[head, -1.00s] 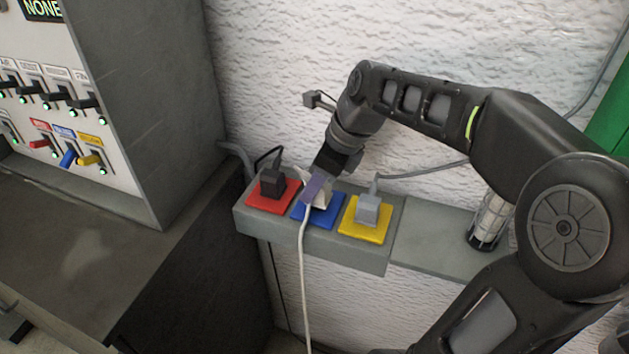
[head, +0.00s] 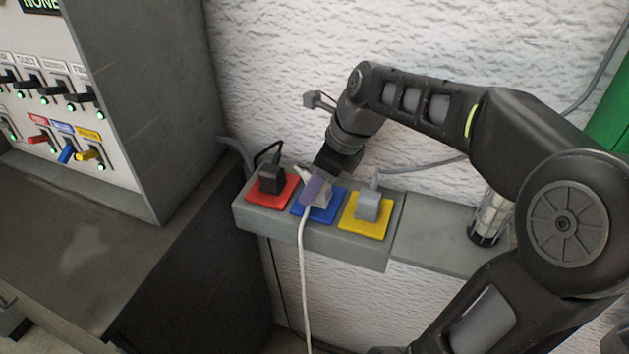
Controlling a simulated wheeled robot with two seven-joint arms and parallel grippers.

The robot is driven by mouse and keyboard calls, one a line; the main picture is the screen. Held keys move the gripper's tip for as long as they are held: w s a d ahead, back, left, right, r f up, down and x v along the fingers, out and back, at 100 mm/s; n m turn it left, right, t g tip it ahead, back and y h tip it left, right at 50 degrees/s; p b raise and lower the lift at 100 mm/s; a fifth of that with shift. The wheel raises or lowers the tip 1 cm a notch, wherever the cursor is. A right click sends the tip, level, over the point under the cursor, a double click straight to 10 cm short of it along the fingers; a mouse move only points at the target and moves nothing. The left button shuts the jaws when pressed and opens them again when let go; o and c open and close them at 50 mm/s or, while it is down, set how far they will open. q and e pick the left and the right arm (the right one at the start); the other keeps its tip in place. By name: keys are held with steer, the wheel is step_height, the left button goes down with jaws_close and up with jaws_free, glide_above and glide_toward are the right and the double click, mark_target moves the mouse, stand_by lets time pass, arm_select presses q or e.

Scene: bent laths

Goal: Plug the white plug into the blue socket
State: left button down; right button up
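The blue socket (head: 329,212) is the middle of three coloured plates on a grey ledge along the wall. My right gripper (head: 317,190) is right over it, with a purplish-grey finger in front of the white plug. Only a small pale part of the plug shows, and its white cable (head: 303,250) hangs down over the ledge front. The finger hides the contact, so I cannot tell how the plug sits in the socket or whether the fingers are closed on it. My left gripper is not in view.
A black plug sits on the red socket (head: 257,197) to the left, and a grey plug (head: 368,203) on the yellow socket (head: 377,228) to the right. A caged lamp (head: 490,220) stands further right. A switch panel (head: 50,100) is at the left.

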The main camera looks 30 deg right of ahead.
steer(key=shift+o, duration=1.2)
steer(key=v, duration=0.7)
steer(key=shift+r, duration=0.4)
steer(key=shift+s+d, duration=0.1)
